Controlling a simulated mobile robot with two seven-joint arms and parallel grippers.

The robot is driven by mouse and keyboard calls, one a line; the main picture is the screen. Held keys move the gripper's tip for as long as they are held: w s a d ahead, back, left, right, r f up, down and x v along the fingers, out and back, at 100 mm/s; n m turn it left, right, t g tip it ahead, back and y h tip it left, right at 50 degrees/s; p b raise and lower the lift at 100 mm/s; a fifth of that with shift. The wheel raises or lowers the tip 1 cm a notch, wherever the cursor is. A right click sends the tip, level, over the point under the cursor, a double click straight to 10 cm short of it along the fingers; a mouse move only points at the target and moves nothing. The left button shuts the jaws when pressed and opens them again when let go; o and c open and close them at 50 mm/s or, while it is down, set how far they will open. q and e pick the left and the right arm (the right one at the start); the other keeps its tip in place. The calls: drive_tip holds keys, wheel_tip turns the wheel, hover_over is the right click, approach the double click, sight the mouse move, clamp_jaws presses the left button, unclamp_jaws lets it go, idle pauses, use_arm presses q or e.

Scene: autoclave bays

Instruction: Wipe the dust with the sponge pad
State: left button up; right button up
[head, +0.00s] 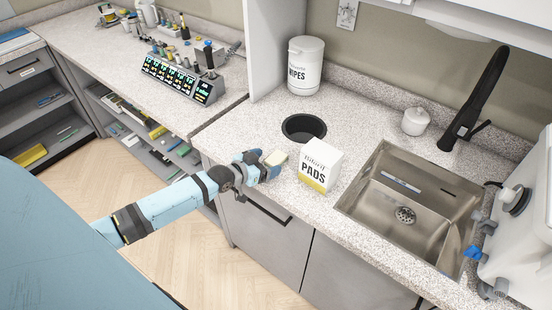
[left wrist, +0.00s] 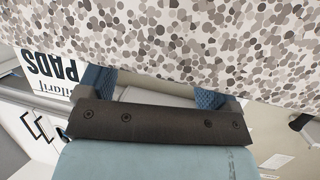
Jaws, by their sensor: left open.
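The cream sponge pad (head: 275,158) is at the front edge of the speckled counter, left of the pads box. My left gripper (head: 263,166) reaches in from the left at that edge, with its blue fingertips right at the pad. Its jaws are open; I cannot tell whether the fingers touch the pad. In the left wrist view the two blue fingers (left wrist: 152,88) stand apart, close to the speckled counter surface; the pad is not clearly told apart there. I cannot pick out dust on the speckled counter. My right gripper is not in view.
The white pads box (head: 320,165) stands just right of the gripper. Behind are a round dark counter opening (head: 304,127) and a wipes tub (head: 305,66). A steel sink (head: 385,215) with a black tap (head: 475,100) is to the right. Counter left of the opening is clear.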

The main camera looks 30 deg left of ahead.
sight(275, 159)
use_arm(q)
drive_tip(key=x, duration=0.3)
drive_tip(key=shift+w, duration=0.1)
drive_tip(key=shift+c, duration=0.4)
drive_tip(key=c, duration=1)
drive_tip(key=shift+c, duration=0.2)
drive_tip(key=shift+r, duration=0.1)
wheel_tip(275, 159, up, 20)
drive_tip(key=b, duration=0.1)
